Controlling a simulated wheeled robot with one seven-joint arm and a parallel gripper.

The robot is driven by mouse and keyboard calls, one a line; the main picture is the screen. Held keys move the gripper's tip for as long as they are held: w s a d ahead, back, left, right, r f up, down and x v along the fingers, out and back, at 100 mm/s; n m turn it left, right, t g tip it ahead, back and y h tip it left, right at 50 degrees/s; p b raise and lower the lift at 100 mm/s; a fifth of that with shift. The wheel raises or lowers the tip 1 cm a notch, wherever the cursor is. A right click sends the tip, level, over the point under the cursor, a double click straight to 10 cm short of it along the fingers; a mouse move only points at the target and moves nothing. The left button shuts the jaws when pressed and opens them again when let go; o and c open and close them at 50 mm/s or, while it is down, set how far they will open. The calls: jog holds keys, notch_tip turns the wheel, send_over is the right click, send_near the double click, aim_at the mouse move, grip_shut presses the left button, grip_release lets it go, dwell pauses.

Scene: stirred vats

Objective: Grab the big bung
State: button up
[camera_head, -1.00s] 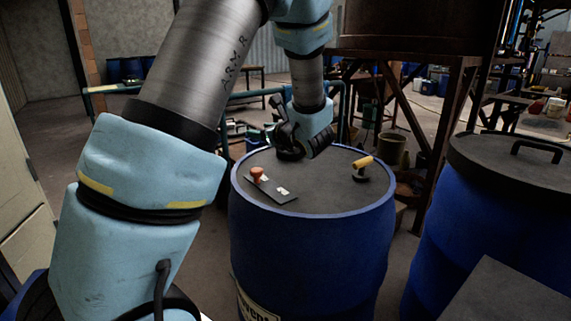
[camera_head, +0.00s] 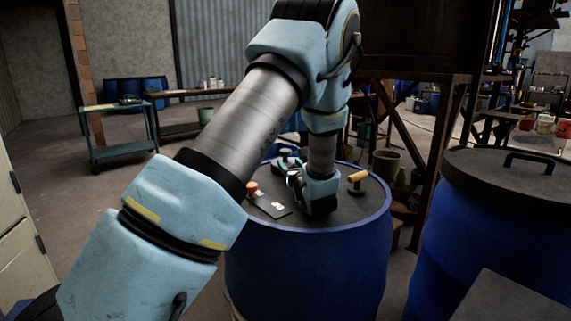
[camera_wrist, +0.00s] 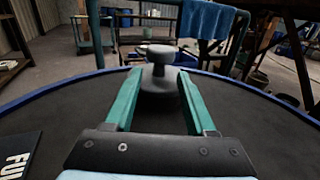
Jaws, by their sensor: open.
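The big bung (camera_wrist: 159,86) is a dark grey plug with a wide round base and a mushroom-shaped knob, upright on the dark lid of a blue drum (camera_head: 310,262). In the head view the bung (camera_head: 286,154) shows at the far left part of the lid, partly behind my gripper (camera_head: 288,168). In the wrist view, my gripper (camera_wrist: 160,74) is open, its two green fingers reaching along the left and right of the bung. The bung stands between them near the tips; I cannot tell whether they touch it.
On the same lid lie a black plate (camera_head: 268,206) with white marks, an orange-red knob (camera_head: 252,187) at its edge, and a yellow-handled item (camera_head: 357,178) to the right. Another blue drum (camera_head: 465,225) with a handled lid stands at right. A green trolley (camera_head: 120,152) stands behind left.

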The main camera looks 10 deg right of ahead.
aim_at(286, 159)
jog(key=w, duration=0.5)
jog(key=shift+a+p, duration=0.15)
jog(key=shift+p, duration=0.2)
grip_shut()
